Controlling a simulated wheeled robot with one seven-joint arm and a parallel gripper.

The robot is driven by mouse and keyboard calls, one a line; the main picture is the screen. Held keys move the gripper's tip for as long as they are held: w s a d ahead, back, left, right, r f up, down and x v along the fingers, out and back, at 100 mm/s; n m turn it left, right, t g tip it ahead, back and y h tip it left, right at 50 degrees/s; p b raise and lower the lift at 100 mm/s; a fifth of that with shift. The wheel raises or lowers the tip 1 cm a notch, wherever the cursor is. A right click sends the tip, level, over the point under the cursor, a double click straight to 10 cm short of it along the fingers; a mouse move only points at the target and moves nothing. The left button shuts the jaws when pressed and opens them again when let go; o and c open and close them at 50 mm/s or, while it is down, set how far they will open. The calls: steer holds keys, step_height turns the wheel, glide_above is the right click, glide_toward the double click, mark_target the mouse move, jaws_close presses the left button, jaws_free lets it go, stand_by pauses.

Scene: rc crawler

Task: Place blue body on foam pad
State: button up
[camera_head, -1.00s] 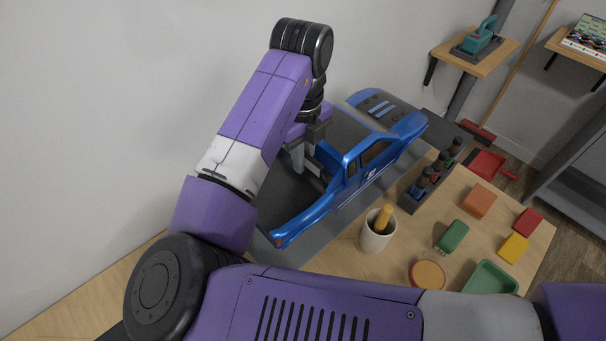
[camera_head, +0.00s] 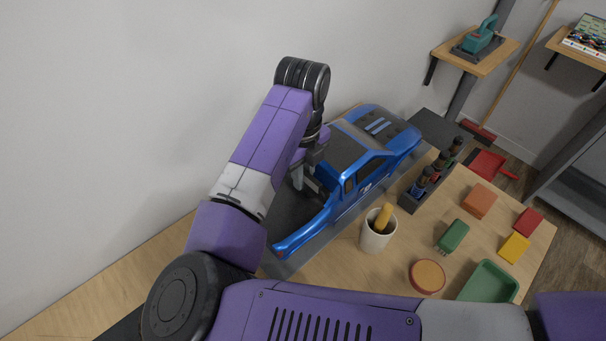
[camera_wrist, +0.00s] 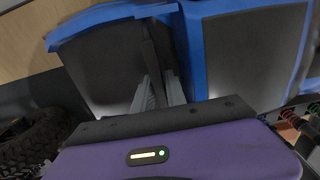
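The blue body (camera_head: 378,162), a pickup-truck shell with a dark roof and dark windows, lies roughly level along the back of the bench. Its bed end points to the lower left, its hood to the upper right. My gripper (camera_head: 303,183) reaches down behind the cab. In the wrist view, my gripper's two grey fingers (camera_wrist: 160,92) are closed on the panel between cab and bed of the blue body (camera_wrist: 196,60). A dark grey flat surface, apparently the foam pad (camera_head: 302,257), shows along the body's near side. Contact between them cannot be told.
A white cup (camera_head: 376,238) with a yellow-handled tool stands close in front of the body. A black rack (camera_head: 412,200) holds several shocks. Colored blocks, an orange disc (camera_head: 427,276) and a green tray (camera_head: 489,282) lie to the right. A black tire (camera_wrist: 32,142) shows in the wrist view.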

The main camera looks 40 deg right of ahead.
steer(key=shift+o, duration=1.1)
step_height(320, 180, up, 12)
steer(key=shift+r, duration=0.2)
